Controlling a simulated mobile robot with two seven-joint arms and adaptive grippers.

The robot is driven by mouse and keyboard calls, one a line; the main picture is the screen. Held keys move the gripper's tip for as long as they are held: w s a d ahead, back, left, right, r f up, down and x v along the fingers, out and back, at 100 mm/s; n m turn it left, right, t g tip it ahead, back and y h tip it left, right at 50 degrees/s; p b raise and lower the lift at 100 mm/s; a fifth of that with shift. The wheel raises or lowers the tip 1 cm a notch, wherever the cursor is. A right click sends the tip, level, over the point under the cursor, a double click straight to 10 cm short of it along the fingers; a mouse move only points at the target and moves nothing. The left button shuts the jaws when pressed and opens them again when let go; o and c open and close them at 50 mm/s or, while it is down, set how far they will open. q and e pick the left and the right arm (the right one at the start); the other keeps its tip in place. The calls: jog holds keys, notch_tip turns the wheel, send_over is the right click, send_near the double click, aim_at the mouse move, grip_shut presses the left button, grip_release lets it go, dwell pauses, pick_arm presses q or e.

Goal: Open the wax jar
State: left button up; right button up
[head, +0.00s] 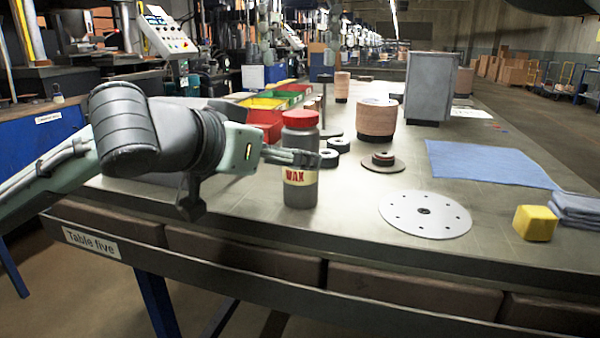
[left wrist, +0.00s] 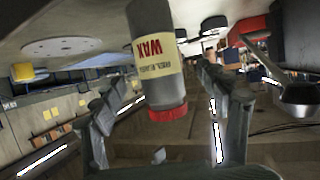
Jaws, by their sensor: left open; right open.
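The wax jar (head: 300,190) is grey with a cream label reading WAX and stands upright near the front edge of the table. Its red lid (head: 300,118) is on. My left gripper (head: 303,157) reaches in from the left at the jar's upper body, below the lid. In the left wrist view the jar (left wrist: 153,55) appears upside down between the spread fingers (left wrist: 165,85), with a gap beside it; its lid (left wrist: 167,113) points down in that picture. My right gripper (head: 550,6) shows only as a dark shape at the top right edge, away from the jar; its fingertips cannot be made out.
A white disc with holes (head: 400,220), a yellow block (head: 535,223) and a blue cloth (head: 485,163) lie right of the jar. Small dark discs (head: 338,144) and red bins (head: 262,122) are behind it. A grey box (head: 431,87) stands farther back. Bare tabletop surrounds the white disc.

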pick_arm(q)
jog(key=shift+x, duration=2.75)
jog(key=shift+c, duration=0.6)
grip_shut()
